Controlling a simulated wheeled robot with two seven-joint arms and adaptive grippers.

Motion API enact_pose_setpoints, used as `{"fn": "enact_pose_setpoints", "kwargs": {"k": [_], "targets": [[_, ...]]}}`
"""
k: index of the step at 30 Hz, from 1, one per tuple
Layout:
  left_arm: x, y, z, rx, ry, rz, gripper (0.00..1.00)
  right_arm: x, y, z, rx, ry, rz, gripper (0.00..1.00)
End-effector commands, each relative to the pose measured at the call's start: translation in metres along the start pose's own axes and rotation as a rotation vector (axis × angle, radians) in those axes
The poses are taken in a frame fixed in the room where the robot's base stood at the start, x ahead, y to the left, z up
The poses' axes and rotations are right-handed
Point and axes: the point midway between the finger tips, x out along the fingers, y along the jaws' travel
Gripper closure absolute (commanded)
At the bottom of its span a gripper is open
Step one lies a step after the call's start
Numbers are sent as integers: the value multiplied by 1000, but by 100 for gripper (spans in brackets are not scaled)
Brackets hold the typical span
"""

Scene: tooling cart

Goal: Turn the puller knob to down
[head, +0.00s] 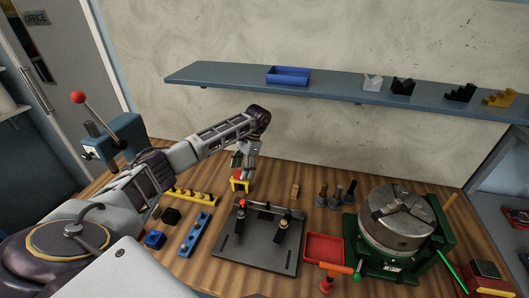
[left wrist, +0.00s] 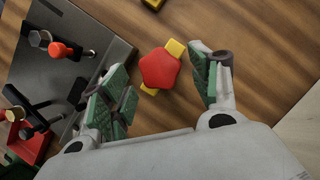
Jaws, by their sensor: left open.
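The puller knob (left wrist: 160,68) is a red, lobed knob on a yellow part whose ends stick out at its upper right and lower left in the left wrist view. In the head view the knob (head: 237,178) stands on the wooden bench behind the dark plate, partly covered by my gripper. My left gripper (head: 243,160) is above it, pointing down. In the left wrist view the gripper (left wrist: 160,86) is open, with green-padded fingers on either side of the knob and gaps between. I cannot tell which way the knob is set. My right gripper is not in view.
A dark plate (head: 230,251) with red-topped and dark clamps lies in front of the knob. A yellow rack (head: 190,196) and a blue rack (head: 195,233) lie to the left. A red tray (head: 324,248) and a green-based chuck (head: 396,217) stand to the right. A shelf (head: 230,78) runs above.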

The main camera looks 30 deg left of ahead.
Motion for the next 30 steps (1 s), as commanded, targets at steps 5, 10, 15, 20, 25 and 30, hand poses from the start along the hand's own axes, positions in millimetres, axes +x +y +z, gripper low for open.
{"fn": "enact_pose_setpoints", "kwargs": {"k": [5, 10, 15, 20, 25, 30], "targets": [[-12, -1, 0, -1, 1, -2, 38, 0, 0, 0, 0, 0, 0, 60], [-23, -1, 0, 1, 0, -2, 38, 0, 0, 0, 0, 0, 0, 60], [-34, -2, 0, 3, 1, -2, 38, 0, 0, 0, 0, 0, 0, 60], [-42, -1, -4, 4, 0, 1, 38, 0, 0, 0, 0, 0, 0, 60], [-47, 0, -17, 0, 0, 1, 38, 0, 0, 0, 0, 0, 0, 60], [-51, 0, -28, 0, -1, 1, 38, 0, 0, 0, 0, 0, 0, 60]]}}
